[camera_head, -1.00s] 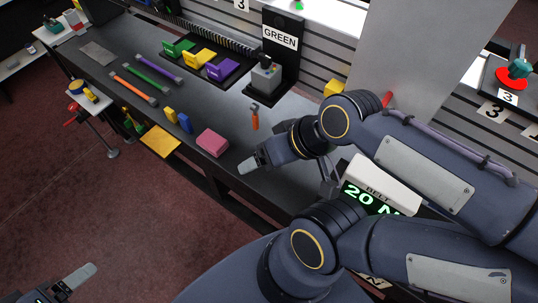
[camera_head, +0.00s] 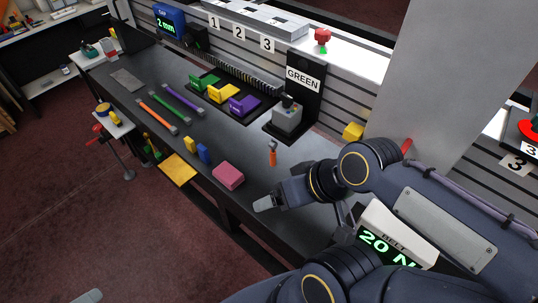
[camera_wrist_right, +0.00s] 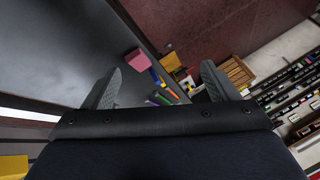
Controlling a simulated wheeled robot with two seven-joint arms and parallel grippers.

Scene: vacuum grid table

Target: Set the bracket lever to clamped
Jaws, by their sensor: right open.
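I cannot tell for sure which part is the bracket lever. A red handle (camera_head: 407,145) sticks out beside the grey panel, partly hidden behind my right arm. A grey box with a dark knob or lever (camera_head: 288,115) stands below the GREEN sign. My right gripper (camera_head: 268,202) is over the front of the dark table, near the pink block (camera_head: 228,176). In the right wrist view my right gripper (camera_wrist_right: 162,85) is open with nothing between its fingers. Only a fingertip of my left gripper (camera_head: 88,297) shows at the bottom left edge.
An orange-handled tool (camera_head: 272,152) lies near my right gripper. Blue (camera_head: 204,153) and yellow (camera_head: 190,144) blocks and coloured bars (camera_head: 157,118) lie further left. A grey panel (camera_head: 435,80) and the belt display (camera_head: 390,245) flank my right arm. The table's middle is mostly clear.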

